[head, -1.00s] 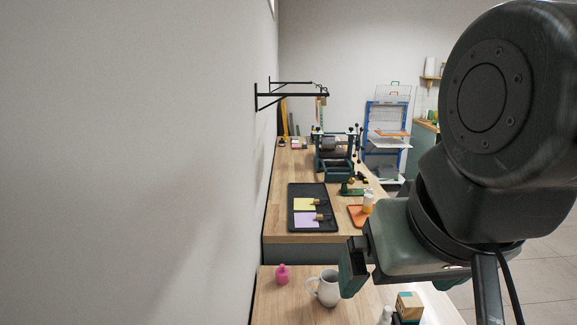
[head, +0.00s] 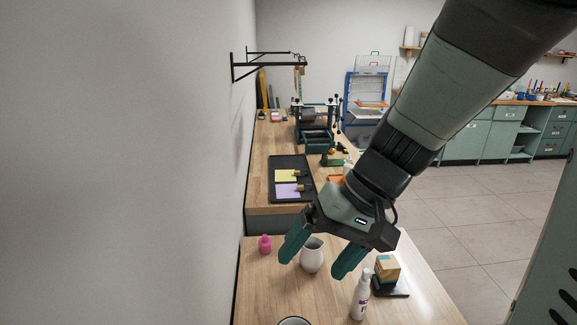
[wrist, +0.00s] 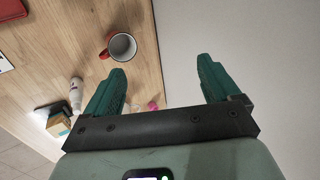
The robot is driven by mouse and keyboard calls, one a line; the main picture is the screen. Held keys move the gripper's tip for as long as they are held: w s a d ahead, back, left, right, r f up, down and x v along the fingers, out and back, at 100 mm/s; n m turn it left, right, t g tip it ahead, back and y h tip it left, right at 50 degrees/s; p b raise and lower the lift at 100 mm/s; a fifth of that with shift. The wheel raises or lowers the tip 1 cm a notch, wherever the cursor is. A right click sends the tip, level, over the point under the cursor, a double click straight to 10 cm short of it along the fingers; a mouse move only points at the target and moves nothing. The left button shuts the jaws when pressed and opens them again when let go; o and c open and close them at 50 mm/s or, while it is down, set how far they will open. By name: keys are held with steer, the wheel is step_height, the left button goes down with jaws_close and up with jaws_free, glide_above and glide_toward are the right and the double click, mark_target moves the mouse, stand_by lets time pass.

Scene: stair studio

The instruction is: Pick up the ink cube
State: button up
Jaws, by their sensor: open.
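A small block with wood-coloured and teal faces (head: 387,268), which looks like the ink cube, sits on a dark pad (head: 395,290) at the right of the near table. In the wrist view the block (wrist: 58,126) is at the lower left, outside the jaws. My gripper (head: 315,266) is open, its two teal fingers spread and pointing down toward the table, left of the block. In the wrist view nothing is gripped between the fingers (wrist: 160,68). The block's far sides are hidden.
A white jug (head: 312,256) shows between my fingers in the head view. A white bottle (head: 361,295) stands just left of the block. A red mug (wrist: 123,46) shows in the wrist view. Bare wood lies left of the bottle.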

steer(key=w+d+f+m+t+y, duration=0.5)
steer(key=w+d+f+m+t, duration=0.85)
steer(key=d, duration=0.45)
steer(key=m+t+h, duration=0.5)
steer(key=m+h, duration=0.6)
steer(key=m, duration=1.2)
glide_toward(385, 256)
steer(key=shift+s+r, duration=0.15)
steer(key=shift+s, duration=0.4)
steer(key=shift+w+d, duration=0.1)
steer(key=shift+w, duration=0.2)
steer(key=w, duration=1)
steer(key=shift+d+f, duration=0.2)
steer(key=shift+f, duration=0.15)
